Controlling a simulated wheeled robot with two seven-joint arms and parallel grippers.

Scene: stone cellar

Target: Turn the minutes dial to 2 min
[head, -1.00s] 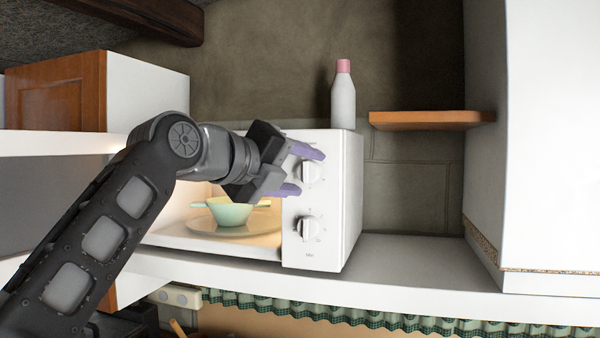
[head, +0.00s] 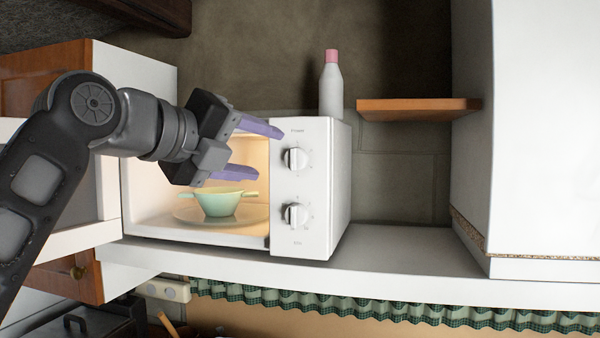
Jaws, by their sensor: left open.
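The white microwave (head: 335,190) stands on the shelf with its lit inside open to view. Its right panel carries two silver dials: the upper one (head: 295,159) is under a label that reads like "Power", and the lower minutes dial (head: 296,215) is above a small label that reads like "Min". The small marks around the dials are too fine to read. My left gripper (head: 262,150), with purple fingers, is open and empty in front of the microwave opening, left of the upper dial and apart from the lower one. My right gripper is not in view.
A green bowl (head: 220,201) sits on the turntable (head: 188,213) inside the microwave. A wooden shelf (head: 418,106) is to the right. The white counter (head: 400,255) is clear right of the microwave.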

